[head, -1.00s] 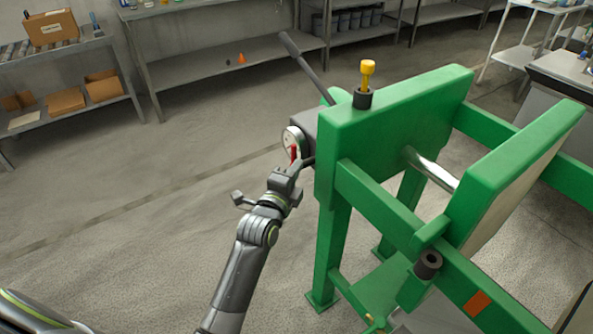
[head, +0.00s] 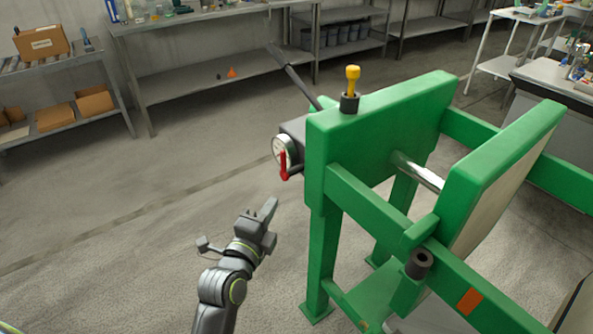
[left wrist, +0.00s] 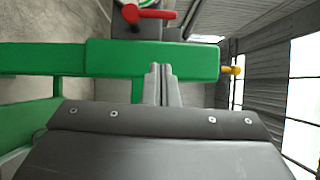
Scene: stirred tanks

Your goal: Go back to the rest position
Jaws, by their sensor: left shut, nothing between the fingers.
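My left gripper (head: 268,213) is shut and empty in the head view, in front of and below the green press frame's left end. In the left wrist view its fingers (left wrist: 162,82) are together, with nothing between them. The green press (head: 375,150) stands to the right of the gripper, apart from it. A dial with a red handle (head: 284,166) sits on the press's left side, above the gripper. The red handle also shows in the left wrist view (left wrist: 150,14). My right gripper is not in view.
A yellow-topped pin (head: 352,78) stands on the press's top, and a dark lever (head: 293,75) rises behind. Metal shelves (head: 215,70) line the back wall. A shelf with cardboard boxes (head: 60,118) stands at far left. The floor left of the gripper is clear.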

